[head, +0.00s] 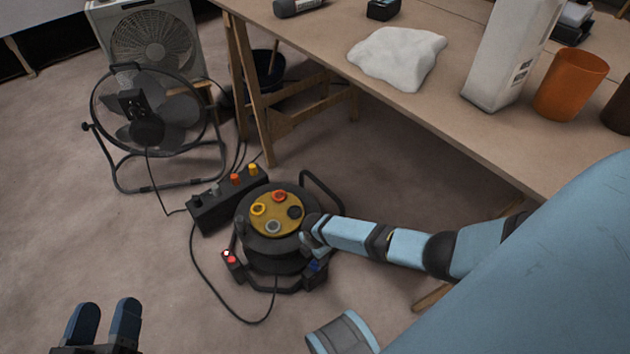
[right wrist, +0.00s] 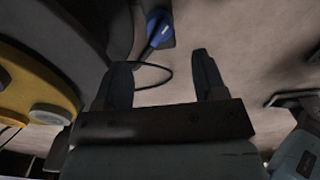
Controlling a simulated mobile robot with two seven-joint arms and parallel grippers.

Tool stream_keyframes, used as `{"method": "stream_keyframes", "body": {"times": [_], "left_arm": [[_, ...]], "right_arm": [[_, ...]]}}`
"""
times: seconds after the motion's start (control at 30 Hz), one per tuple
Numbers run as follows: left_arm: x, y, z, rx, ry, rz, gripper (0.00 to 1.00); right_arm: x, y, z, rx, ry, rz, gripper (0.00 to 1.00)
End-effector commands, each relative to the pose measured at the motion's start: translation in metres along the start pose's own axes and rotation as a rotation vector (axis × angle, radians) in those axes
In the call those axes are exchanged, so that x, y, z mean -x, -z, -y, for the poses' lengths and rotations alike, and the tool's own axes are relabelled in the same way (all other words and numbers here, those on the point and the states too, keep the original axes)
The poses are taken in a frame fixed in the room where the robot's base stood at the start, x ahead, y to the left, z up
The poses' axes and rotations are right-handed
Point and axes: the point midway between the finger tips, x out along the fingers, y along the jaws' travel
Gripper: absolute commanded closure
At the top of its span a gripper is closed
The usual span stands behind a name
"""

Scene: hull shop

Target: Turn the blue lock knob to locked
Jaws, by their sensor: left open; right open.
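The blue lock knob (right wrist: 159,30) shows in the right wrist view on a dark mount, beyond and between my fingertips, not touched. In the head view a small blue spot (head: 315,266) at the front right foot of the black cable reel (head: 265,246) appears to be the same knob. My right gripper (right wrist: 162,65) is open and empty beside the reel; its fingers are mostly hidden in the head view. My left gripper (head: 104,322) is open and empty at the lower left, over bare floor. The knob's setting is too small to tell.
A red switch (head: 230,259) sits on the reel's left foot. A power strip (head: 228,198) lies behind the reel, with cable on the floor. A floor fan (head: 147,130) stands further left. The workbench (head: 440,98) overhangs at the right. Floor in front is clear.

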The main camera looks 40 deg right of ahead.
Motion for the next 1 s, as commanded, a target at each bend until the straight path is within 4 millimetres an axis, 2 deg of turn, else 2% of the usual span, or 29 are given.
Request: {"method": "stream_keyframes", "body": {"times": [0.03, 0.1, 0.3, 0.5, 0.8, 0.87, 1.0], "left_arm": [[-0.001, -0.017, 0.003, 0.001, -0.004, 0.029, 0.41], [-0.001, -0.029, 0.004, 0.002, -0.009, 0.072, 0.41], [-0.005, -0.037, 0.012, -0.072, -0.017, 0.073, 0.41], [-0.009, -0.031, 0.017, -0.139, -0.018, 0.033, 0.41], [-0.009, -0.028, 0.017, -0.149, -0.018, 0.025, 0.41], [-0.009, -0.028, 0.017, -0.149, -0.018, 0.025, 0.41], [-0.009, -0.028, 0.017, -0.148, -0.018, 0.024, 0.41]], "right_arm": [[-0.019, 0.0, 0.0, -0.001, 0.002, 0.0, 0.35], [-0.034, 0.001, 0.0, -0.001, 0.001, 0.0, 0.35], [-0.065, 0.001, -0.001, 0.0, 0.0, 0.0, 0.35], [-0.078, 0.0, 0.0, -0.001, -0.001, 0.0, 0.35], [-0.079, 0.0, 0.0, -0.001, -0.001, 0.0, 0.35], [-0.079, 0.0, 0.0, -0.001, -0.001, 0.0, 0.47], [-0.079, 0.0, 0.0, -0.001, -0.001, 0.0, 0.79]]}}
